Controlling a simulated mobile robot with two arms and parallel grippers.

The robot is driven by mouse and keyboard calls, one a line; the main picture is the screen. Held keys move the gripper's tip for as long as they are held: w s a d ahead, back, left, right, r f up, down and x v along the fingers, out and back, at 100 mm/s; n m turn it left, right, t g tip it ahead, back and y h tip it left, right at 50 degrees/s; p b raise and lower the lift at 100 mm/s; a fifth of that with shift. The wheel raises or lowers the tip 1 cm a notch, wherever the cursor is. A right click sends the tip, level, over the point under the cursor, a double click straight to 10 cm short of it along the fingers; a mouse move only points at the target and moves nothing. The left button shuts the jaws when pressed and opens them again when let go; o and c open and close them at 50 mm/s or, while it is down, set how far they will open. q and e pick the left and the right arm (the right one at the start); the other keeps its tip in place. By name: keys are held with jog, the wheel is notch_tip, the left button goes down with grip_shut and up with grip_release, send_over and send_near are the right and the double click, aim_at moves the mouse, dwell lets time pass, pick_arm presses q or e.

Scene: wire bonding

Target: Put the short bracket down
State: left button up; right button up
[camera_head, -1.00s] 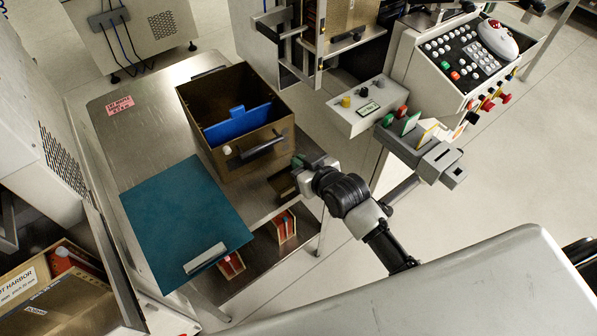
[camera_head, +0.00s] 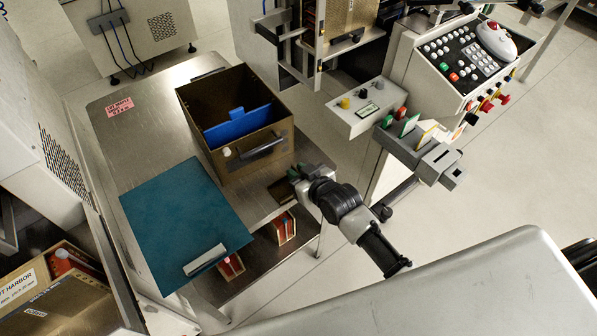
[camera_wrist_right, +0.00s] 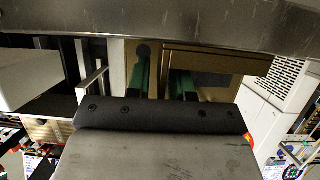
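My right gripper (camera_head: 290,177) is at the right edge of the metal table (camera_head: 150,150), just in front of the brown box. In the right wrist view its green fingertips (camera_wrist_right: 161,80) stand apart, with nothing clearly held between them. A small dark brown piece (camera_head: 281,191) lies at the table edge beside the fingertips; I cannot tell whether it is the short bracket. A light grey bar-shaped piece (camera_head: 205,259) lies on the near edge of the teal mat (camera_head: 180,215). My left gripper is not in view.
The open brown box (camera_head: 225,165) with a blue divider (camera_head: 238,127) stands on the table behind the gripper. A control box (camera_head: 365,105) and a grey slotted rack (camera_head: 420,155) are to the right. Red-and-white pieces (camera_head: 284,228) sit on the lower shelf.

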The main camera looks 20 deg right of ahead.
jog(key=shift+o, duration=0.5)
jog(key=shift+f+b, duration=0.1)
jog(key=shift+b, duration=0.25)
jog(key=v, duration=1.1)
jog(key=s+d+f+g+h, duration=0.1)
jog(key=s+f+g, duration=0.15)
jog(key=f, duration=0.65)
jog(key=s+d+f+m+g+h, duration=0.1)
jog(key=s+d+f, duration=0.15)
jog(key=f, duration=0.55)
jog(key=s+d+f+g+h, duration=0.15)
jog(key=s+f, duration=0.25)
jog(key=f, duration=0.5)
jog(key=s+f+g, duration=0.3)
jog(key=s+f, duration=0.7)
jog(key=shift+s+d+m+p, duration=0.2)
jog(key=shift+m+p, duration=0.1)
jog(key=shift+o, duration=0.4)
jog(key=s+f+g, duration=0.1)
jog(key=s+f, duration=0.2)
jog(key=s, duration=0.4)
jog(key=s+f+g, duration=0.2)
jog(key=s+f, duration=0.1)
jog(key=s, duration=0.5)
jog(key=shift+f+g+h, duration=0.2)
jog(key=shift+g+h, duration=0.1)
jog(key=shift+h, duration=0.15)
